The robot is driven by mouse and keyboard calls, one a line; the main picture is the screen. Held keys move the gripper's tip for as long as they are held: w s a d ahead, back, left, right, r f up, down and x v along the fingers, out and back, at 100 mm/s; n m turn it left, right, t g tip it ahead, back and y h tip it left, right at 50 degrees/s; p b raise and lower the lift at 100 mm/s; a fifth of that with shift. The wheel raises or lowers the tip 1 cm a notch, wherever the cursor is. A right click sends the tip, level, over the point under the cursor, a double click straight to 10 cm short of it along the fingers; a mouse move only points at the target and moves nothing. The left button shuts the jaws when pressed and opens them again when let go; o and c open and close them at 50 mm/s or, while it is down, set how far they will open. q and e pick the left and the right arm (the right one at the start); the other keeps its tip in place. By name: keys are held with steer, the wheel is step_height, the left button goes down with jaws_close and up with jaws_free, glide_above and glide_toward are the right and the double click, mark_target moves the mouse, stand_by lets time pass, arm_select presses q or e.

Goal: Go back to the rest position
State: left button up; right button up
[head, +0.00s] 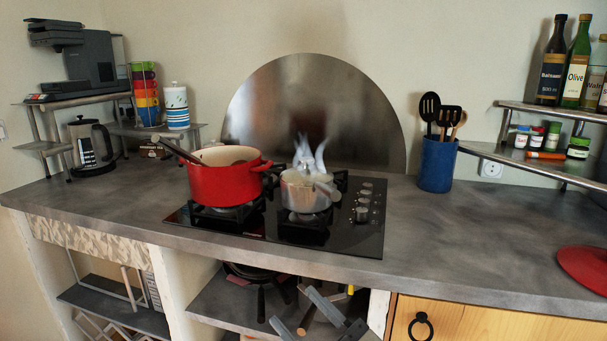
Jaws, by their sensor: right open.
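My right gripper (294,306) shows at the bottom middle of the head view, its grey fingers spread apart with nothing seen between them. It is in front of the open shelf below the counter, lower than the hob. My left gripper is not in view. A red pot (222,187) stands on the left of the black gas hob (348,240), with a dark handle sticking out at its upper left. A small metal pan (301,192) stands beside it, with steam or white wisps above.
The stone counter (465,225) is clear right of the hob, up to a red lid (584,266) at the right edge. A blue utensil holder (437,165) stands behind. Dark pans (250,273) lie on the lower shelf near my right gripper. A wooden drawer (470,322) is at right.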

steer(key=s+d+f+m+g+h, duration=0.2)
steer(key=s+d+f+m+h, duration=0.3)
steer(key=f, duration=0.6)
steer(key=s+d+f+m+g+h, duration=0.2)
steer(key=s+d+f+m+h, duration=0.2)
steer(key=s+d+f+h, duration=0.4)
step_height(320, 180, down, 4)
steer(key=s+d, duration=0.1)
steer(key=s, duration=0.1)
steer(key=shift+s+m+g, duration=0.3)
steer(key=shift+m+g, duration=0.1)
steer(key=shift+r, duration=0.1)
